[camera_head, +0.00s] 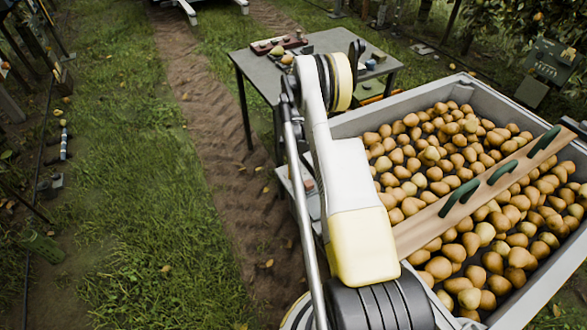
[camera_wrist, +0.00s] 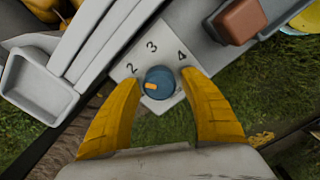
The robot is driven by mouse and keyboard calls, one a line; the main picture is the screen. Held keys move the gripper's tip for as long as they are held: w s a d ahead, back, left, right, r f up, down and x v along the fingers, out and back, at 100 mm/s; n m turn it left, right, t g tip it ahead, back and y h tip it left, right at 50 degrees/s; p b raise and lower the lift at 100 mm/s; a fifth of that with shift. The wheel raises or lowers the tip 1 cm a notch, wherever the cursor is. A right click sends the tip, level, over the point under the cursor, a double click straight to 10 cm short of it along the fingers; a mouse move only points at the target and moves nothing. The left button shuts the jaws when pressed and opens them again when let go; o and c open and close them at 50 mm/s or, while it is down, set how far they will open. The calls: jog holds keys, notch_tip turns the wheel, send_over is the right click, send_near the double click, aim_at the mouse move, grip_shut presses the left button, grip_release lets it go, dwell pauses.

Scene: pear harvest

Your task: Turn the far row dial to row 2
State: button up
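A round blue dial (camera_wrist: 168,84) with an orange pointer mark sits on a pale plate (camera_wrist: 165,45) in the wrist view. The plate shows the numbers 2, 3 and 4. The orange mark points left in the picture, slightly below the direction of the 2. The left finger covers part of the plate's lower left. In the head view the dial and my gripper cannot be made out.
A large grey bin (camera_head: 448,86) full of pears stands at the right. A grey table (camera_head: 262,76) with small items stands behind my arm. In the wrist view a pale tray (camera_wrist: 38,95) and a reddish-brown block (camera_wrist: 238,20) flank the plate. Grass lies at the left.

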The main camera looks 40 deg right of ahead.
dwell(0.3)
notch_tip(320, 180, up, 12)
dwell(0.4)
dwell(0.4)
jog(key=s+a+r+m+t+h, duration=0.1)
jog(key=s+a+r+m+t, duration=0.1)
jog(key=a+r, duration=0.9)
jog(key=s+a+r+m+t, duration=0.1)
jog(key=s+a+r+m, duration=0.1)
jog(key=a+r, duration=0.9)
jog(key=s+a+r+m+t, duration=0.2)
jog(key=s+a, duration=0.4)
jog(key=s, duration=0.2)
jog(key=s+a+r+m+t+y, duration=0.1)
jog(key=s+a+r+m+t, duration=0.1)
jog(key=s+a, duration=0.4)
jog(key=shift+s+r+m, duration=0.4)
jog(key=shift+s+r, duration=0.25)
jog(key=shift+s, duration=0.45)
jog(key=shift+a, duration=0.1)
